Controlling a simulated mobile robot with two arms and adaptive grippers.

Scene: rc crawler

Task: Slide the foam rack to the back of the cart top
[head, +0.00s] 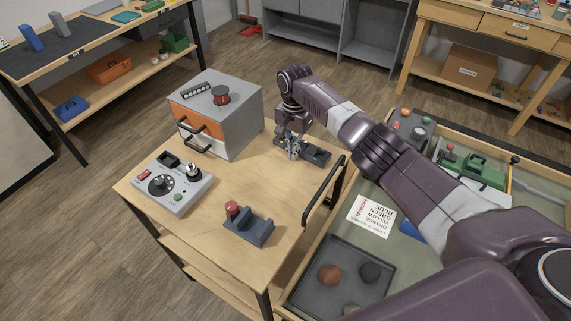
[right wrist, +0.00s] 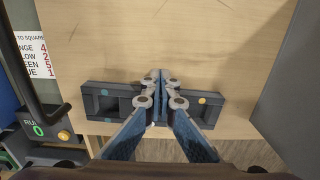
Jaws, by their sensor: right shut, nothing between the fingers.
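The foam rack (head: 318,155) is a dark grey block with recesses, lying flat near the far edge of the wooden cart top (head: 215,215). My right gripper (head: 292,155) is down at the rack and hides its middle in the head view. In the right wrist view the rack (right wrist: 97,103) spans both sides of the fingers, with a teal and a yellow dot on it. The right gripper (right wrist: 158,75) is shut and empty, its tips over the rack's near-middle side. I cannot tell if they touch it. My left gripper is not in view.
A grey drawer box with an orange front (head: 225,115) stands left of the rack. A control panel (head: 172,187) and a block with a red knob (head: 248,225) are nearer. A black handle (head: 325,190) rises on the right edge. The cart's middle is clear.

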